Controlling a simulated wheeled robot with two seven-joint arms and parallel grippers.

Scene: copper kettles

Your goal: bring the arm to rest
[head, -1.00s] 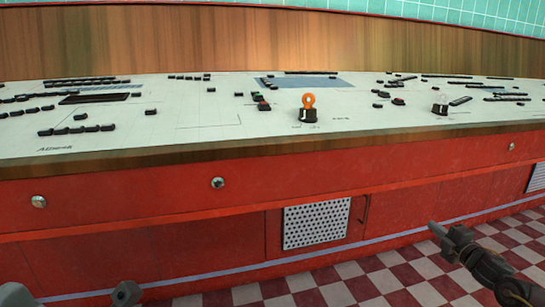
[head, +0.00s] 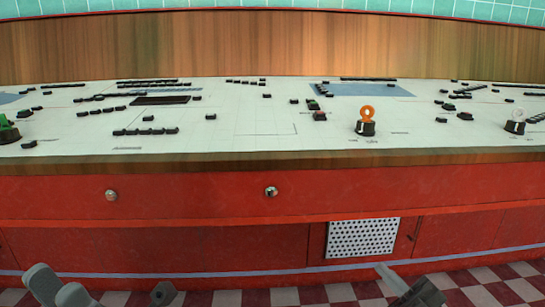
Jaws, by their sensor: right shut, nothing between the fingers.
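My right gripper (head: 387,272) is low at the right of the middle, in front of the red cabinet front. Its fingers are together and hold nothing. It is apart from the console top. My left gripper (head: 163,293) barely shows at the bottom edge, left of the middle. Most of it is cut off, so its fingers cannot be read. Grey parts of mine also show at the bottom left.
A long console (head: 230,145) with a wooden front edge and red front (head: 200,243) spans the view. Its white top bears black switches, an orange ring on a dark base (head: 366,122), a pale ring (head: 516,123) and a green piece (head: 8,130). A checkered floor (head: 310,294) lies below.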

